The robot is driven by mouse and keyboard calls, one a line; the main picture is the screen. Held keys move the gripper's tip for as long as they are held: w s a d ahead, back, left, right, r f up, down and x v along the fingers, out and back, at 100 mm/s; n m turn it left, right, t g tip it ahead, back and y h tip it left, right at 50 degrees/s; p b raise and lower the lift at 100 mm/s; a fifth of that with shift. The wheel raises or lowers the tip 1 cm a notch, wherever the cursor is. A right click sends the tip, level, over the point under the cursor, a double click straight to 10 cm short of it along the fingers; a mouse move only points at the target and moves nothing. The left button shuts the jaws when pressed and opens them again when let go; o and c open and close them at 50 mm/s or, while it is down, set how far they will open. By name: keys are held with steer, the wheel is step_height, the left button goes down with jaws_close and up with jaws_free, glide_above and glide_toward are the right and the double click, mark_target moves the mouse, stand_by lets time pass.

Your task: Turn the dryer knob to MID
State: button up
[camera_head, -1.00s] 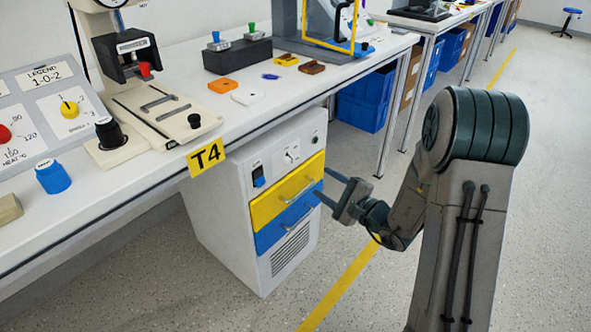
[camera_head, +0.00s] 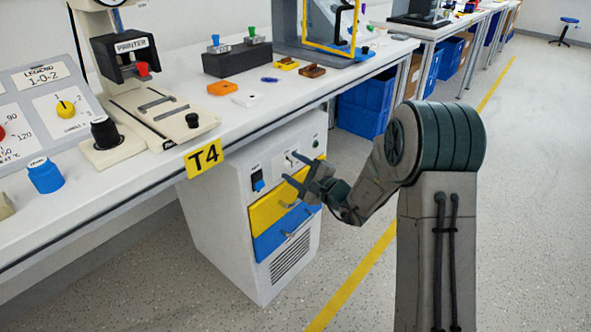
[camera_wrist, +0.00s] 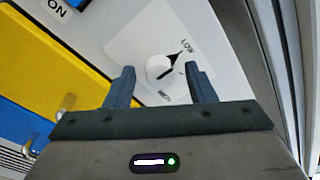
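The dryer knob (camera_wrist: 159,67) is a small round white knob on a pale plate in the wrist view. A dark pointer-like shape runs from it up and right toward the word LOW (camera_wrist: 187,45). Another label below the knob is partly hidden and hard to read. My gripper (camera_wrist: 160,69) is open, with one finger at each side of the knob in the picture. I see gaps between fingers and knob, and cannot tell how far off the panel they are. In the head view, my gripper (camera_head: 289,166) is at the white dryer cabinet's (camera_head: 213,214) upper front.
A yellow drawer (camera_head: 270,208) and a blue drawer (camera_head: 270,243) with handles lie below the knob. A dark rocker switch (camera_head: 257,181) is left of it. The white workbench (camera_head: 130,172) overhangs the cabinet. Open floor lies to the right.

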steer(key=c, duration=0.9)
steer(key=shift+r+m, duration=0.1)
steer(key=shift+m, duration=0.2)
steer(key=m+p, duration=0.4)
steer(key=m, duration=0.1)
steer(key=shift+d+r+g, duration=0.1)
steer(key=shift+r+g, duration=0.1)
steer(key=shift+g, duration=0.1)
steer(key=m+p, duration=0.4)
steer(key=shift+f+m+p, duration=0.15)
steer(key=shift+m+p, duration=0.4)
steer(key=shift+m, duration=0.25)
steer(key=shift+g, duration=0.3)
steer(key=shift+f, duration=0.1)
steer(key=o, duration=1)
steer(key=shift+c, duration=0.2)
